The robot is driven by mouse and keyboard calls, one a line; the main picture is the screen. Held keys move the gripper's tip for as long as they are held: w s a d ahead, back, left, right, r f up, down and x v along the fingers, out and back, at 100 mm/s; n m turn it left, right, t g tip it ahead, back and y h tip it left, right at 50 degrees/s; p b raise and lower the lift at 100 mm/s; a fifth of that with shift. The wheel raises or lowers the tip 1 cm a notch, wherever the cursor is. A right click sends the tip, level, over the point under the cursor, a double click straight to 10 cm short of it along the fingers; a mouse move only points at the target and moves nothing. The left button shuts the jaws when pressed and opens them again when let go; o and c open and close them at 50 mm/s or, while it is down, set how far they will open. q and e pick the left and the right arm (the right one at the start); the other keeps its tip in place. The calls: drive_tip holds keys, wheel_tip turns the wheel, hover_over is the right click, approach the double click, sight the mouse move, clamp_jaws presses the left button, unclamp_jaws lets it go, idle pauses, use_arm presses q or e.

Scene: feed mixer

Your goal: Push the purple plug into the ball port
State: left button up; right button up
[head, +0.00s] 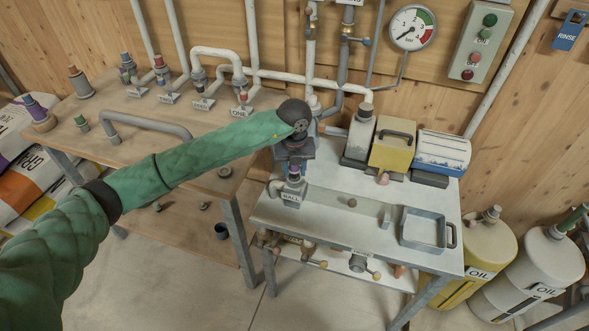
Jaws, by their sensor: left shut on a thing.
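My left arm reaches in from the left, and its gripper (294,163) points down over the front table. It is shut on the purple plug (294,173), of which only a small part shows below the fingers. The plug is upright and in line with the port's mouth. I cannot tell from this angle how deep it sits in the port. My right gripper is not in view.
A grey tray (423,229) sits at the table's (330,179) right side. A grey can (359,134), a yellow box (393,146) and a blue-white box (442,151) stand along the back. Labelled pipe ports line the left bench (75,143). Oil drums (530,265) stand at right.

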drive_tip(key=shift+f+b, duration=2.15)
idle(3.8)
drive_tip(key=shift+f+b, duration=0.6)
drive_tip(key=shift+b, duration=0.05)
idle(1.4)
